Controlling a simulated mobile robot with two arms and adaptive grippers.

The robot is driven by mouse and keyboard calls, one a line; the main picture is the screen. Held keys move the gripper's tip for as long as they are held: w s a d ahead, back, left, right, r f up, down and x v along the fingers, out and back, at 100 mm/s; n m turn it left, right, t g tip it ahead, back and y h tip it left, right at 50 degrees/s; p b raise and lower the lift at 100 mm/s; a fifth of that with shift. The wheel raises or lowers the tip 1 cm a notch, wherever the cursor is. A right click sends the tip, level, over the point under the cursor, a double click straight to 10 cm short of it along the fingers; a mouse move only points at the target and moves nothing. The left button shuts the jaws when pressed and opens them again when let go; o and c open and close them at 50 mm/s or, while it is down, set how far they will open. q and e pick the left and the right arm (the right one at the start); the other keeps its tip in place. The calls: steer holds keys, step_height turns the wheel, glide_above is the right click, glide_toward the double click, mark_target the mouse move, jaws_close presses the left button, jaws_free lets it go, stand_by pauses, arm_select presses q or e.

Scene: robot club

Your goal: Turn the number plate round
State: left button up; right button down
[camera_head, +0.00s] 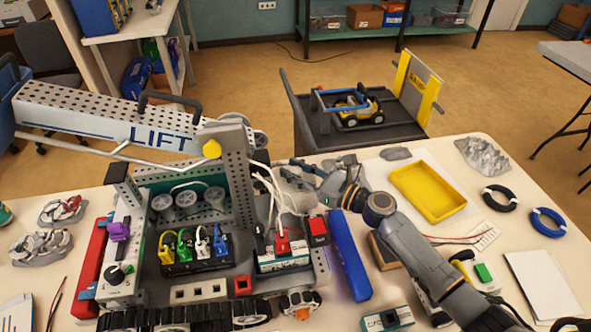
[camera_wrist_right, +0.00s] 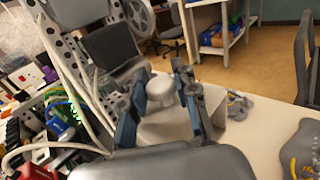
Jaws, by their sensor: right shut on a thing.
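My right gripper (camera_head: 298,178) reaches in from the lower right to the far right side of the club robot (camera_head: 175,245). In the right wrist view its two dark fingers (camera_wrist_right: 160,105) are shut on a light grey piece with a round knob (camera_wrist_right: 160,88). A flat pale face (camera_wrist_right: 167,128) shows below the knob. I see no lettering on it, so I cannot tell for sure that it is the number plate. In the head view the held piece is mostly hidden by the gripper. My left gripper is not in view.
The LIFT beam (camera_head: 110,120) and its perforated upright (camera_head: 230,180) stand left of my right gripper. A blue bar (camera_head: 347,255) and a yellow tray (camera_head: 428,191) are to its right. A cart (camera_head: 345,138) with a toy vehicle stands beyond the table. White cables hang near the gripper.

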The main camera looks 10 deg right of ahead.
steer(key=shift+a+r+m+t+h+p, duration=0.1)
steer(key=shift+r+m+t+h+p, duration=0.1)
steer(key=shift+m+t+h+p, duration=1.1)
steer(key=shift+m+h+p, duration=0.1)
steer(key=shift+h+p, duration=0.4)
steer(key=shift+m+t+h+p, duration=0.3)
steer(key=shift+m+h, duration=0.1)
steer(key=shift+h, duration=0.1)
steer(key=m+t+h, duration=0.1)
steer(key=h, duration=0.1)
steer(key=shift+f+m+h+p, duration=0.15)
steer(key=shift+m+h+p, duration=0.15)
steer(key=shift+m, duration=0.1)
steer(key=m+h, duration=0.2)
steer(key=h, duration=0.1)
steer(key=shift+f+t, duration=0.2)
steer(key=shift+t, duration=0.2)
steer(key=shift+m+h+b, duration=0.6)
steer(key=shift+m+h, duration=0.3)
steer(key=shift+h, duration=0.6)
steer(key=shift+r+h, duration=0.1)
steer(key=shift+h, duration=0.2)
steer(key=c, duration=1.1)
jaws_free()
